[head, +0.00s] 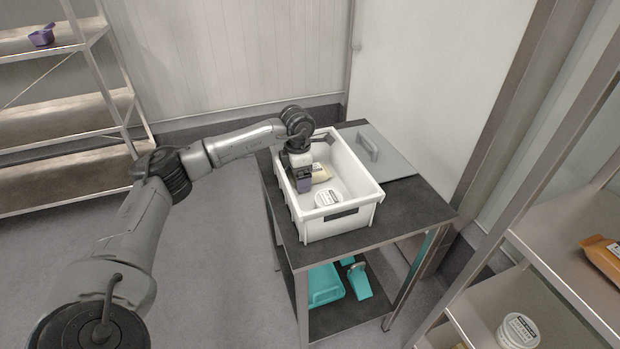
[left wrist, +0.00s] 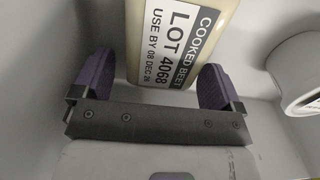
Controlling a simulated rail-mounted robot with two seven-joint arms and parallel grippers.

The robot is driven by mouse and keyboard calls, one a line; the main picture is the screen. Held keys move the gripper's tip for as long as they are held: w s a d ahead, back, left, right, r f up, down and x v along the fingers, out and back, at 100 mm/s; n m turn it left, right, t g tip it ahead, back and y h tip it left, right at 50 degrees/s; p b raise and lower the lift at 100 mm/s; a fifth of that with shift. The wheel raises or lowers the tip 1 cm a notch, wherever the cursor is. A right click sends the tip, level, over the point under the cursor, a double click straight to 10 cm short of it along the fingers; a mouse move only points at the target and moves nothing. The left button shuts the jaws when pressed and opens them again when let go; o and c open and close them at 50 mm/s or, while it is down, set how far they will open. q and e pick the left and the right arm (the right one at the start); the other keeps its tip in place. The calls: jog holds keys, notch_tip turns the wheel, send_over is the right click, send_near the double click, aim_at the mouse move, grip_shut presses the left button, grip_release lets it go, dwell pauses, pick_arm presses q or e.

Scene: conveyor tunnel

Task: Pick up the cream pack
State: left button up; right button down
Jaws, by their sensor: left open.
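The cream pack (head: 321,174) lies inside the white crate (head: 372,197), partly hidden behind my left gripper (head: 304,184) in the head view. In the left wrist view the pack (left wrist: 180,38) carries a white label reading "Cooked beet, Lot 4068". My left gripper (left wrist: 155,78) reaches down into the crate with its purple fingers open. The near end of the pack shows between the two fingers, with a gap at the left finger; the right finger is close to its side. Contact there cannot be told. My right gripper is not in view.
A round white tub (head: 327,198) lies in the crate, right of the fingers in the wrist view (left wrist: 300,75). A grey lid with a handle (head: 377,148) lies on the table behind the crate. Teal items (head: 325,284) sit on the lower shelf. Racks stand left and right.

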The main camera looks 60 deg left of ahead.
pick_arm(q)
jog(key=shift+f, duration=0.15)
jog(key=c, duration=1.1)
jog(key=shift+c, duration=0.2)
notch_tip(320, 180, up, 18)
jog(key=p, duration=0.6)
